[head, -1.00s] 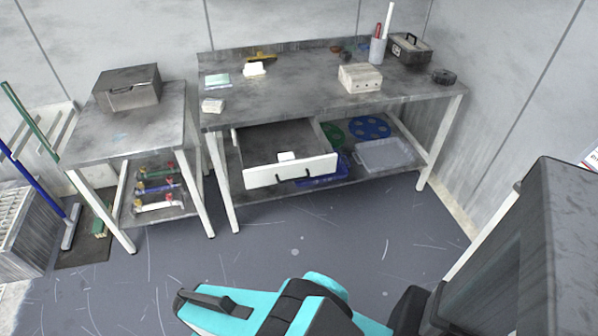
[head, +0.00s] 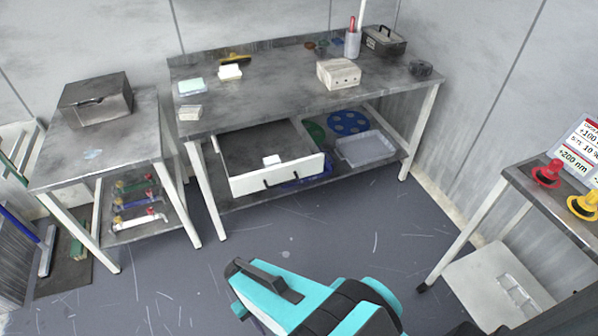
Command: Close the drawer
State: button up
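The drawer (head: 276,176) under the long workbench is pulled out and open. My turquoise and black arm reaches in from the bottom of the head view. Its end, with my gripper (head: 262,283), is over the floor in front of the drawer and apart from it. The fingers cannot be made out clearly, so I cannot tell whether they are open or shut.
The workbench (head: 285,100) carries a white box (head: 338,74), a dark case (head: 384,41) and small items. A side table (head: 100,140) stands left. A stand with red and yellow knobs (head: 548,173) is at right. The floor (head: 180,275) before the drawer is clear.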

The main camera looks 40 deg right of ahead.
aim_at(243, 151)
jog(key=z, duration=0.85)
jog(key=k, duration=0.95)
jog(key=i, duration=0.75)
